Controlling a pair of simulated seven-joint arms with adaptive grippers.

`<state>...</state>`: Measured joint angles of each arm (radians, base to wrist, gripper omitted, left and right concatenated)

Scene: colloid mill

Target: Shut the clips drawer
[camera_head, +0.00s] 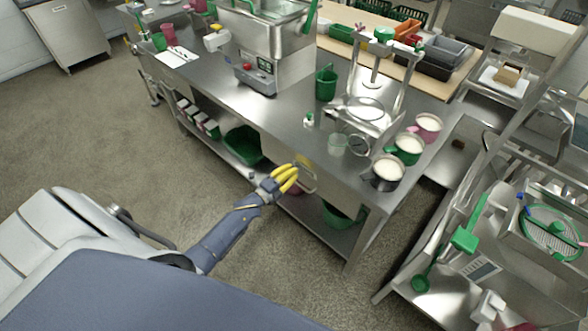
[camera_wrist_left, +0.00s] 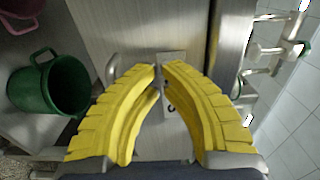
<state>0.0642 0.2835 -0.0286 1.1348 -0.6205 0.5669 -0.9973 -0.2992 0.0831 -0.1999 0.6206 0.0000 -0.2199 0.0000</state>
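The drawer front (camera_wrist_left: 130,28) is a pale panel under the steel tabletop; in the head view it shows partly behind my left gripper (camera_head: 286,178). A small label plate (camera_wrist_left: 172,88) and a curved metal handle (camera_wrist_left: 112,70) are on or near the panel. In the left wrist view my left gripper (camera_wrist_left: 163,68) has its yellow fingers curved together, tips almost meeting, in front of the panel. Nothing is visible between them. Whether the tips touch the panel, and how far the drawer stands out, I cannot tell. My right gripper is in neither view.
The steel tabletop (camera_head: 312,135) overhangs the front. A green bucket (camera_wrist_left: 48,84) stands on the lower shelf. Measuring cups with white contents (camera_head: 387,170) stand near the table's right corner. The floor (camera_head: 120,130) in front is clear.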

